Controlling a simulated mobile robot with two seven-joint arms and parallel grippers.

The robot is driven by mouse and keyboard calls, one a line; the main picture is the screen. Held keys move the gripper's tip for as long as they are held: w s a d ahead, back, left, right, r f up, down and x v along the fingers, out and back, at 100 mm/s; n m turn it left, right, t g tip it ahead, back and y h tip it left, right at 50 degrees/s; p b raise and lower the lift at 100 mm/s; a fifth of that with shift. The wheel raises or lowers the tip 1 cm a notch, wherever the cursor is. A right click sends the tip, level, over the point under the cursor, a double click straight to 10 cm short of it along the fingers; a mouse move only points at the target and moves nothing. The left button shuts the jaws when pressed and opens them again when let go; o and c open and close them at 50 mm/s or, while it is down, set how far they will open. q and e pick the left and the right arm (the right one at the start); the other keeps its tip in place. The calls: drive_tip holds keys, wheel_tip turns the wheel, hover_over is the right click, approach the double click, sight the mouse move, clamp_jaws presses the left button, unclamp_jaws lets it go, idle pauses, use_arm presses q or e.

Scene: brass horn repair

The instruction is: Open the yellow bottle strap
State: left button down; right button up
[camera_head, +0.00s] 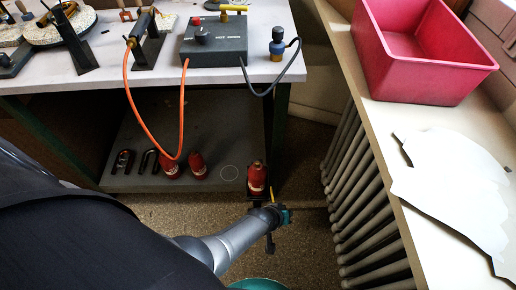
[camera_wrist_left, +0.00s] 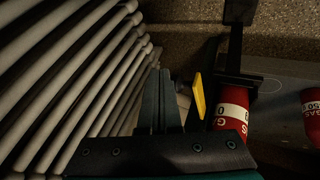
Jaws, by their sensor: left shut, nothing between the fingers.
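The yellow strap (camera_wrist_left: 199,96) shows in the left wrist view as a short tilted tab beside a red bottle (camera_wrist_left: 232,108) with a white label band. A dark bracket (camera_wrist_left: 240,76) crosses next to the bottle. In the head view the same red bottle (camera_head: 257,177) stands at the right end of the low shelf, with the thin yellow strap (camera_head: 271,192) at its right. My left gripper (camera_wrist_left: 160,82) is shut and empty, its fingers just left of the strap and seemingly apart from it. In the head view it is at the bottle's lower right. Whether the strap is fastened is unclear.
A radiator (camera_head: 352,190) stands close to the right of my left gripper. The low shelf (camera_head: 218,150) holds two more red bottles (camera_head: 197,167) and dark shackles. Above is the workbench (camera_head: 150,75) with a hanging orange hose (camera_head: 135,105). A pink bin (camera_head: 420,85) sits on the sill.

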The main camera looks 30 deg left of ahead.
use_arm(q)
drive_tip(key=s+a+p, duration=0.3)
drive_tip(key=s+a, duration=0.1)
drive_tip(key=s, duration=0.8)
drive_tip(key=shift+a+r, duration=0.15)
drive_tip(key=shift+r, duration=0.3)
use_arm(e)
drive_tip(key=s, duration=0.1)
drive_tip(key=s+d, duration=0.1)
drive_tip(key=s, duration=0.1)
drive_tip(key=s+d, duration=0.1)
drive_tip(key=shift+s+r, duration=0.15)
drive_tip(key=shift+s, duration=0.2)
